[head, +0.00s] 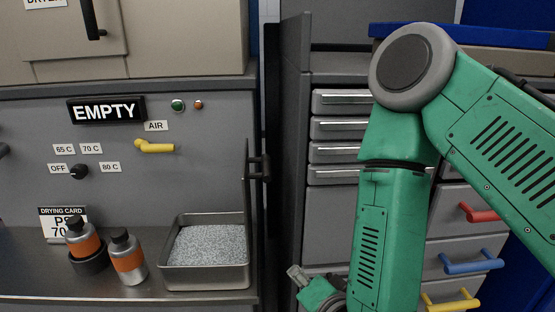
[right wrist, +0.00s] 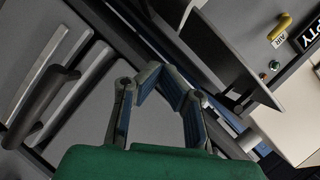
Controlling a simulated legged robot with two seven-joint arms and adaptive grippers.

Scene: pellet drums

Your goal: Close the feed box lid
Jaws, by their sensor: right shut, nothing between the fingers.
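My right arm comes in from the right of the head view. Its gripper (head: 297,276) shows only partly at the bottom edge, in front of the grey cabinet and right of the metal tray. In the right wrist view the right gripper (right wrist: 158,72) has its two blue-padded fingers angled together at the tips, with nothing between them. A dark upright panel (head: 289,165) stands between the dryer front and the drawer cabinet; I cannot tell whether it belongs to the feed box. My left gripper is out of view.
A metal tray of grey pellets (head: 248,277) stands on the steel counter (head: 110,295), beside two orange-banded bottles (head: 128,262). The dryer front has a yellow valve handle (head: 158,147). Drawers with a red handle (head: 480,213) and a blue handle (head: 470,264) lie behind my arm.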

